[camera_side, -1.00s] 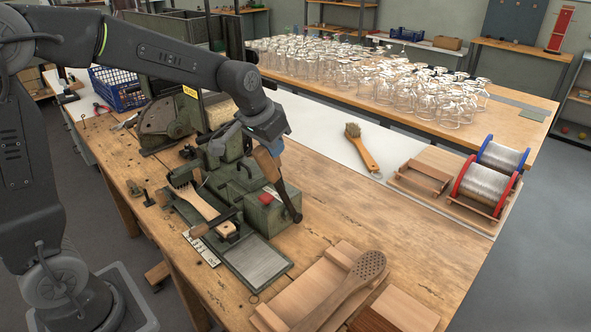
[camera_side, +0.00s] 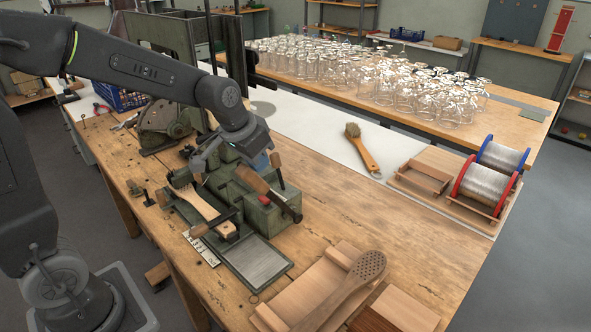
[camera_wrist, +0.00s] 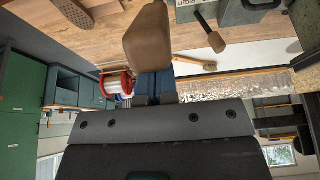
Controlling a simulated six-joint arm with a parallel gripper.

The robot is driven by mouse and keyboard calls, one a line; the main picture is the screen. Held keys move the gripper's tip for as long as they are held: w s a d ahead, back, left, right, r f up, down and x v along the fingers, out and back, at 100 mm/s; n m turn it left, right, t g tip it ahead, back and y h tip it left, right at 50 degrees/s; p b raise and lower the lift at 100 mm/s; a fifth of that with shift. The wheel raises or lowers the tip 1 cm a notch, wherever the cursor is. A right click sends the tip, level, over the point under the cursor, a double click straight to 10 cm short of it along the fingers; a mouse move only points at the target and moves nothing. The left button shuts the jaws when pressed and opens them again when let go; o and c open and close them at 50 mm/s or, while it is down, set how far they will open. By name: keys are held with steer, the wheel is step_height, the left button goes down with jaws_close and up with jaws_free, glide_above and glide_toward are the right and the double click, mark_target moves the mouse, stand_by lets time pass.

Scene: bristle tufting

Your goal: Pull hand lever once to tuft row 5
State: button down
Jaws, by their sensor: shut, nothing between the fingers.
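The hand lever is a dark bar with a brown wooden grip (camera_side: 252,179) on the green tufting machine (camera_side: 232,198). It leans left in the side view, with its grip end up. My gripper (camera_side: 262,160) is shut and empty, just above and behind the grip. In the wrist view the brown grip (camera_wrist: 148,40) stands right in front of my shut blue fingers (camera_wrist: 151,85); I cannot tell whether they touch. A wooden brush (camera_side: 203,204) lies on the machine's front left; its tuft rows are too small to read.
A red button (camera_side: 264,200) sits on the machine's box. A perforated wooden brush (camera_side: 345,285) lies on wooden blocks at the front. A finished brush (camera_side: 361,148) and wire spools (camera_side: 484,180) lie to the right. The bench's middle right is clear.

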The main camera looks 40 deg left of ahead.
mark_target(242, 167)
steer(key=shift+s+f, duration=0.45)
steer(key=shift+s, duration=0.35)
steer(key=shift+s+f, duration=0.45)
steer(key=shift+s, duration=0.3)
steer(key=s+f, duration=0.2)
steer(key=shift+s+f, duration=0.1)
steer(key=shift+s, duration=0.3)
steer(key=shift+w+r, duration=0.5)
steer(key=shift+r, duration=1.2)
steer(key=shift+w+r, duration=0.55)
steer(key=shift+r, duration=1.1)
steer(key=shift+w+r, duration=0.5)
steer(key=shift+r, duration=1.2)
steer(key=shift+r, duration=0.1)
step_height(242, 167, up, 14)
